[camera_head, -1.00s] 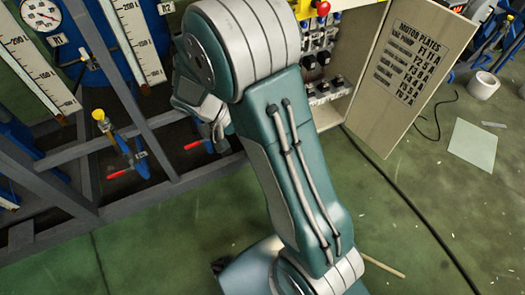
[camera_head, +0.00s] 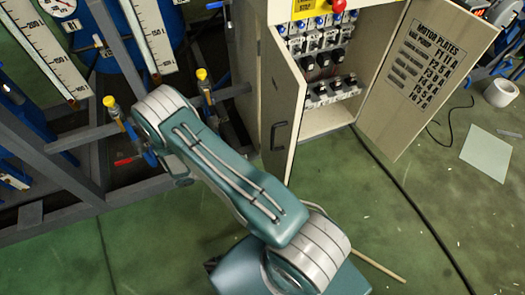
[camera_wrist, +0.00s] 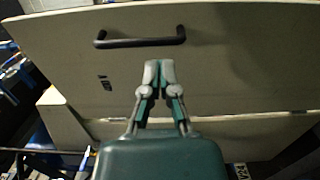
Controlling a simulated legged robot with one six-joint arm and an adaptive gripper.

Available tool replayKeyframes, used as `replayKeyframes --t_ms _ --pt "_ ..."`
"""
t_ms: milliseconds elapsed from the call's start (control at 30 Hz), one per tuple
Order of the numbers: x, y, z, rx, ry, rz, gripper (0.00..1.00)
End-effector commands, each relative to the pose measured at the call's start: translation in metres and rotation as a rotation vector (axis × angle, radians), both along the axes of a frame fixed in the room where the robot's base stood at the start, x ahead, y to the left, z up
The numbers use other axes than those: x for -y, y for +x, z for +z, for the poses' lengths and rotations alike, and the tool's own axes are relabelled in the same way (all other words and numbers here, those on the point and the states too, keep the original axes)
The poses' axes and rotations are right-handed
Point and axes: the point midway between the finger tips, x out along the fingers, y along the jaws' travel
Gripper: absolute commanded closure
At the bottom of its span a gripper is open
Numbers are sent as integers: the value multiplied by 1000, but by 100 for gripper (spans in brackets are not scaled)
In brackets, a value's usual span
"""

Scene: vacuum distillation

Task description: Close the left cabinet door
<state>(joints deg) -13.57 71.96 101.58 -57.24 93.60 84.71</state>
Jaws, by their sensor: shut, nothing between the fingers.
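The left cabinet door (camera_head: 280,96) stands open, swung out from the cabinet front, with its outer face and dark handle (camera_head: 278,135) turned to the left. In the wrist view a pale panel, which looks like this door (camera_wrist: 230,65), fills the upper picture, with the black bar handle (camera_wrist: 140,40) across it. My gripper (camera_wrist: 159,68) is shut and empty in front of the panel, its tips just below the handle in the picture. Whether the tips touch the panel cannot be told. In the head view my gripper is hidden behind my arm.
The open cabinet (camera_head: 325,118) shows rows of switches and a red button. Its right door (camera_head: 425,75), with a motor plates label, stands open. A grey pipe frame (camera_head: 85,135) with yellow-capped valves stands left. A black cable crosses the green floor (camera_head: 390,240).

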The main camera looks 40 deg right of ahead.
Motion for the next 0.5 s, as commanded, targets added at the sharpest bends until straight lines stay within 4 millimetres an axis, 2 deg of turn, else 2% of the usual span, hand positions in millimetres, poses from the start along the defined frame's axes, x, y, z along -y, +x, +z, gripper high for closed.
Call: replayKeyframes --t_ms 500 --pt "87 -32 1 -2 2 -7 100"
